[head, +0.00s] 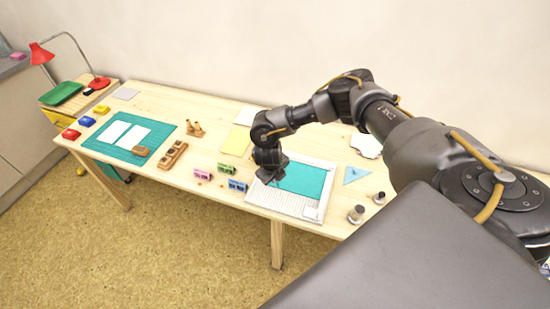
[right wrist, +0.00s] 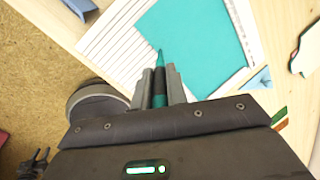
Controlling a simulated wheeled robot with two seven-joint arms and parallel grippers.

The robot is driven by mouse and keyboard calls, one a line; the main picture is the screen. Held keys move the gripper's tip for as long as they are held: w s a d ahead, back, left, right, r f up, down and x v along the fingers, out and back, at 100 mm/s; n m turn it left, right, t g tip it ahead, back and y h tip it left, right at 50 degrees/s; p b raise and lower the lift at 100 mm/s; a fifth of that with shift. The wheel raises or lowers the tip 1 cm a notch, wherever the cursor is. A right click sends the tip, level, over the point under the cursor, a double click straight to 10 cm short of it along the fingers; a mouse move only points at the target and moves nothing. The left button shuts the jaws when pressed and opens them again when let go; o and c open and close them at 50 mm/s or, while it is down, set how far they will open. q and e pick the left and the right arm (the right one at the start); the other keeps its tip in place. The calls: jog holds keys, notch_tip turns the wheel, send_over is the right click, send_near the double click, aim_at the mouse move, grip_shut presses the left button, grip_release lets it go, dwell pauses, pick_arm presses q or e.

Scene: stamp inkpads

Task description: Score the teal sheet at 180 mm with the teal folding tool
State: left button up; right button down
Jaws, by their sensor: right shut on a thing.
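The teal sheet (head: 303,181) lies flat on the white ruled scoring board (head: 285,208) at the table's middle right. In the right wrist view the sheet (right wrist: 195,45) and the board's grooved strip (right wrist: 104,42) show ahead of the fingers. My right gripper (head: 266,178) is over the board's left part, beside the sheet. It is shut on the teal folding tool (right wrist: 160,58), whose dark grip sits between the fingers and whose pointed teal tip faces the sheet's edge. I cannot tell whether the tip touches. The 180 mm mark is not readable. My left gripper is out of view.
Right are a blue triangle (head: 354,174) and dark-handled stamps (head: 356,214). A yellow sheet (head: 236,140) lies behind.

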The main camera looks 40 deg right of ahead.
jog(key=shift+f+b, duration=0.3)
jog(key=shift+f, duration=0.1)
dwell(0.5)
jog(key=shift+w+d+f+b, duration=0.1)
jog(key=shift+w+d+b, duration=0.25)
jog(key=shift+d+b, duration=0.1)
jog(key=shift+w+d, duration=0.2)
jog(key=shift+d, duration=0.15)
jog(key=shift+w+d+b, duration=0.1)
jog(key=shift+d+b, duration=0.1)
jog(key=shift+b, duration=0.2)
jog(key=shift+w+d, duration=0.2)
jog(key=shift+d, duration=0.15)
jog(key=shift+w+d+b, duration=0.25)
jog(key=shift+d+b, duration=0.1)
jog(key=shift+b, duration=0.05)
